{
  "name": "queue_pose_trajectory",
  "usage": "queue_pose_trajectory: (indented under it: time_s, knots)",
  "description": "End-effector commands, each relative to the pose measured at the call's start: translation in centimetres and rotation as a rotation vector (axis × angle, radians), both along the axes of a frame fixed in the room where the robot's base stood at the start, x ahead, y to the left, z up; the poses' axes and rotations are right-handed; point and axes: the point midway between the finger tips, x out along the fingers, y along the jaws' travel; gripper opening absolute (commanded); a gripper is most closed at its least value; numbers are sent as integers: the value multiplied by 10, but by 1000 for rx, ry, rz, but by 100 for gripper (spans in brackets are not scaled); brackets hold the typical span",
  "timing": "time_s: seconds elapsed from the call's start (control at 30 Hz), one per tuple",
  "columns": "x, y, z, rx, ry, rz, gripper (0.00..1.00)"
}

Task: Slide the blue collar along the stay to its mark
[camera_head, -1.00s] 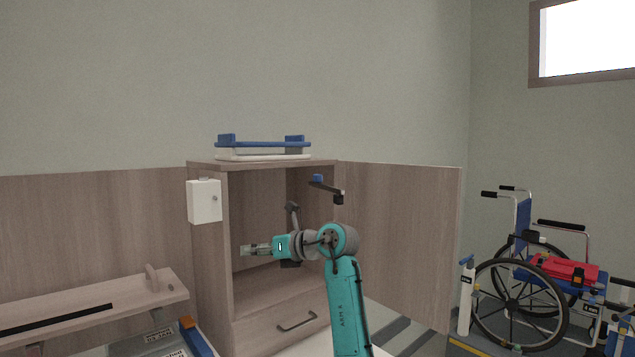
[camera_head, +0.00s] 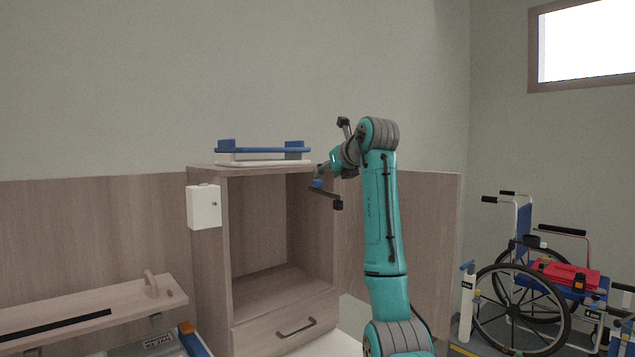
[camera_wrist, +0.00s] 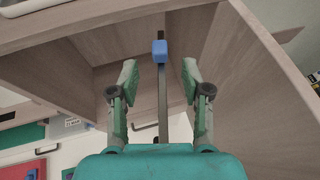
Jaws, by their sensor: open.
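The blue collar (camera_wrist: 159,48) sits on the dark, narrow stay (camera_wrist: 163,82) in the wrist view. In the head view the collar (camera_head: 317,184) is at the left end of the visible stay (camera_head: 327,195), at the cabinet's upper right opening. My gripper (camera_wrist: 159,72) is open and empty. Its two fingers are on either side of the stay, apart from it in the picture, with the collar just beyond the fingertips and roughly centred between them. In the head view the fingers are small and hard to make out. I cannot make out a mark on the stay.
The wooden cabinet (camera_head: 209,250) stands open, with its door panel (camera_head: 435,230) to the right behind my arm. A blue-and-white tray (camera_head: 262,157) rests on top. A white box (camera_head: 203,206) is on its left side. A wheelchair (camera_head: 515,290) stands at right.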

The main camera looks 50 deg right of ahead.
Motion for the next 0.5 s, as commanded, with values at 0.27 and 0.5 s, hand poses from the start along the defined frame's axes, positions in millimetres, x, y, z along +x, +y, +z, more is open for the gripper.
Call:
queue_pose_trajectory:
  time_s: [0.27,0.5]
  knots:
    - [40,-21,-19,1,1,2,48]
    - [60,-32,-28,0,0,2,48]
